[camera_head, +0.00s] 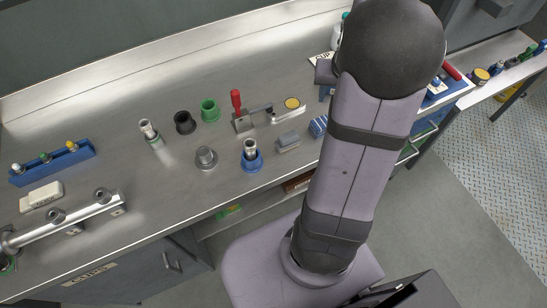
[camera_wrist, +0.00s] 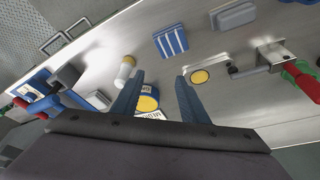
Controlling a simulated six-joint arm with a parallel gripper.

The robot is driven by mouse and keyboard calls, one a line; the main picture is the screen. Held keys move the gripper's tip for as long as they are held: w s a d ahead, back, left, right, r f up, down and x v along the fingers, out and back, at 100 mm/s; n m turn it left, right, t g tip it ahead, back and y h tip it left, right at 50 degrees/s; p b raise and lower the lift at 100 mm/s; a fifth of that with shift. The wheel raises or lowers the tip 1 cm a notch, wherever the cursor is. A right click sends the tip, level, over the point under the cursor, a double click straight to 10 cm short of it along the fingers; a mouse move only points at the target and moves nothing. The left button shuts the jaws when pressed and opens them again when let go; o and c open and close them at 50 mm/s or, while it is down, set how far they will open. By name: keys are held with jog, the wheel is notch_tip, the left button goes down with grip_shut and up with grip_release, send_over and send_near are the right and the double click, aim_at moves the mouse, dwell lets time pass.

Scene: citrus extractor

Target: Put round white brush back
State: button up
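A whitish cylinder with a yellowish top (camera_wrist: 124,72) lies or stands on the bench in the wrist view, left of my gripper's left finger. It may be the round white brush, but I cannot tell for sure. My gripper (camera_wrist: 160,76) is open, with its two blue-grey fingers apart. A blue container with a yellow round top (camera_wrist: 148,100) shows between and below the fingers, and no held object is visible. In the head view my arm hides the gripper and the area beneath it.
A blue striped block (camera_wrist: 171,41), a yellow disc on a plate (camera_wrist: 200,76) and a red-handled clamp (camera_head: 237,103) are nearby. Black (camera_head: 184,122) and green (camera_head: 209,110) cups stand mid-bench. A blue rack (camera_head: 52,163) sits far left. The back strip of the bench is clear.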

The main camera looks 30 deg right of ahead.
jog(key=s+a+f+n+g+y, duration=0.1)
jog(key=s+a+n+y, duration=0.2)
jog(key=a, duration=1.4)
jog(key=s+a+f+n+g+h, duration=0.1)
jog(key=s+a+f+n+g, duration=0.1)
jog(key=s+a, duration=0.6)
jog(key=shift+s+a+n, duration=0.2)
jog(key=shift+a+n, duration=0.55)
jog(key=shift+n, duration=0.05)
